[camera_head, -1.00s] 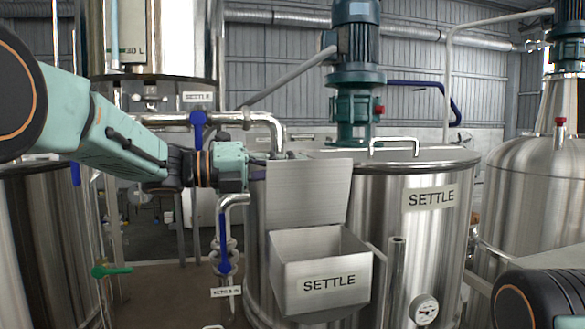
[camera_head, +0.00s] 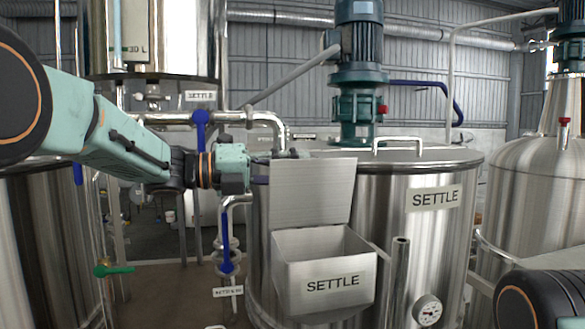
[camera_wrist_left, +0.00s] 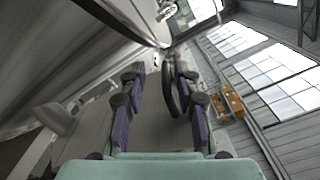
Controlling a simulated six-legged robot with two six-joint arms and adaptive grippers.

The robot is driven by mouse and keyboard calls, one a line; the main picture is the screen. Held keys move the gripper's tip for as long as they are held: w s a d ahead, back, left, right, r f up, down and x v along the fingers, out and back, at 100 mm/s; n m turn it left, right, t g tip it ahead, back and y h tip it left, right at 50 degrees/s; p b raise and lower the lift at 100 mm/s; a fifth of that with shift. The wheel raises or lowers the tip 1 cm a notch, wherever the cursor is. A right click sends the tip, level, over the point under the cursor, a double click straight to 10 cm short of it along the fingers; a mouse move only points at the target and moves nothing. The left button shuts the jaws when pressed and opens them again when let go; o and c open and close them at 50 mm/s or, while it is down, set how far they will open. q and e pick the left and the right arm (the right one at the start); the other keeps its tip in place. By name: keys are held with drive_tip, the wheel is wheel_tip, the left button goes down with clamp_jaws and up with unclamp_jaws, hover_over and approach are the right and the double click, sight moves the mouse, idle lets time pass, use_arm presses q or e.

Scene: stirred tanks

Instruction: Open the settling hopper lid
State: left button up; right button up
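The settling hopper (camera_head: 325,278) is a steel box labelled SETTLE on the front of the large SETTLE tank. Its lid (camera_head: 312,190), a flat steel panel, stands raised at the back of the box, and the hopper mouth is uncovered. My left gripper (camera_head: 277,160) is at the lid's upper left edge, its fingertips partly hidden behind the panel. In the left wrist view its two fingers (camera_wrist_left: 158,75) are apart, with a dark curved piece near the right finger. I cannot tell whether they touch the lid. My right gripper is not in view.
The SETTLE tank (camera_head: 435,240) carries a motor (camera_head: 358,70) and a top handle (camera_head: 400,140). A blue-handled valve (camera_head: 226,245) and pipes stand left of the hopper. A vertical pipe (camera_head: 397,275) and a gauge (camera_head: 428,309) are to its right.

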use_arm(q)
drive_tip(key=shift+r, duration=0.1)
drive_tip(key=shift+s, duration=0.15)
drive_tip(key=v, duration=1.1)
drive_tip(key=shift+a, duration=0.4)
drive_tip(key=shift+a, duration=0.1)
